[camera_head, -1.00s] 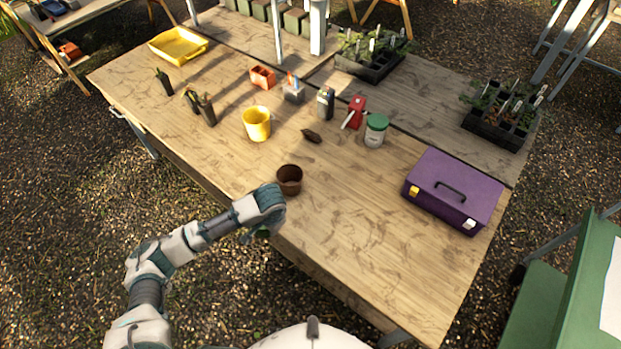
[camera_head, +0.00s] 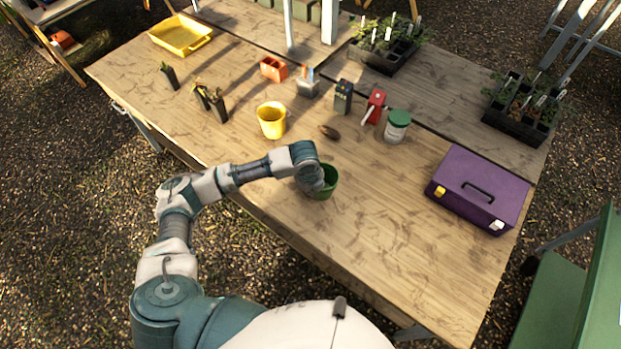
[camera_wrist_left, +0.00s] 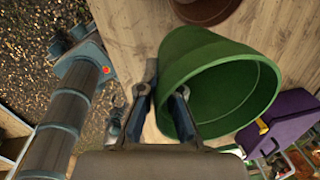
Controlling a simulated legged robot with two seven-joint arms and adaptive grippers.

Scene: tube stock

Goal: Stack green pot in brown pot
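The green pot (camera_head: 331,181) is at my left gripper (camera_head: 314,180) in the head view, over the near part of the table. In the left wrist view, the green pot (camera_wrist_left: 225,85) is tilted with its opening partly facing the camera. My left gripper's fingers (camera_wrist_left: 161,95) are at its wall, one at the rim side and one outside, and hold it. The brown pot (camera_wrist_left: 207,8) shows at the top edge of the left wrist view, beyond the green pot. In the head view the brown pot is hidden behind the green pot and gripper. My right gripper is out of view.
A yellow pot (camera_head: 271,120), a dark small object (camera_head: 329,132) and a green-lidded jar (camera_head: 396,126) stand farther back. A purple toolbox (camera_head: 478,190) is at right. Seedling trays (camera_head: 385,45) are at the back. The front right tabletop is clear.

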